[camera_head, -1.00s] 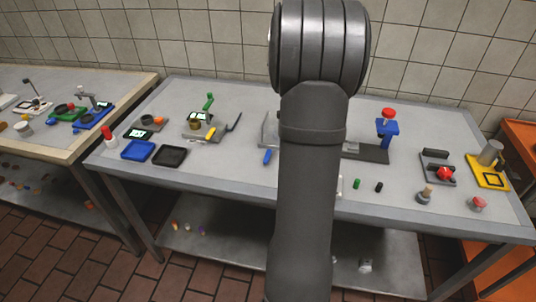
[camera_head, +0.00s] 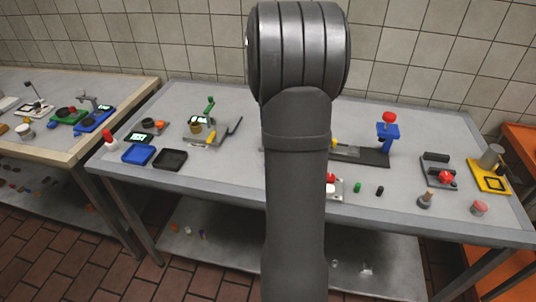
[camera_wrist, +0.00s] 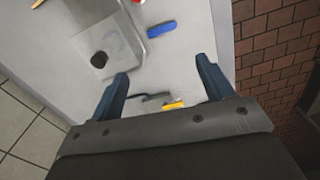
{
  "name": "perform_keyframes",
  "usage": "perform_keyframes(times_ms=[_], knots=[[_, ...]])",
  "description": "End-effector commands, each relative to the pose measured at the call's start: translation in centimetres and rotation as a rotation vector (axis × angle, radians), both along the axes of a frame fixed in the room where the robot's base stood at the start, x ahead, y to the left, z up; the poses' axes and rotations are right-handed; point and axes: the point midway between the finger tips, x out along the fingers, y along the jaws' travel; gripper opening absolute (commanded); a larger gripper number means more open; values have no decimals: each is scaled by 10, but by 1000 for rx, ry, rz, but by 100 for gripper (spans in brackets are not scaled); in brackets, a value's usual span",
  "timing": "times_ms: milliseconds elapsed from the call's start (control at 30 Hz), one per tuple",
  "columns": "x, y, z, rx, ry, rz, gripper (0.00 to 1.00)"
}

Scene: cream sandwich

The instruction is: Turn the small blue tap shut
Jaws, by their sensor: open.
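A small blue elongated piece (camera_wrist: 161,29) lies beside a clear grey plate (camera_wrist: 128,54) with a black round spot in the wrist view. I cannot tell for sure that it is the tap. My arm hides it in the head view. My gripper (camera_wrist: 162,68) is open and empty, its two dark blue fingers apart, with the blue piece ahead of the fingertips. A blue stand (camera_head: 388,131) with a red knob on top is at the back right of the table in the head view.
A yellow piece (camera_wrist: 174,105) shows between my fingers. Blue tray (camera_head: 138,153) and black tray (camera_head: 170,159) lie at the left. A white block with a red top (camera_head: 332,182) stands near the front edge, by green (camera_head: 357,187) and black (camera_head: 379,191) pieces.

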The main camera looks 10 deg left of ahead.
Motion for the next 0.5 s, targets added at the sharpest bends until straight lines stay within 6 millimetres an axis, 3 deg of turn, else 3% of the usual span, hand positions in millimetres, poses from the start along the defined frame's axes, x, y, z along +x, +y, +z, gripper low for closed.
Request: perform_keyframes(times_ms=[267,500], knots=[[-2,6,-9,1,3,106,74],[-3,5,-54,1,5,103,74]])
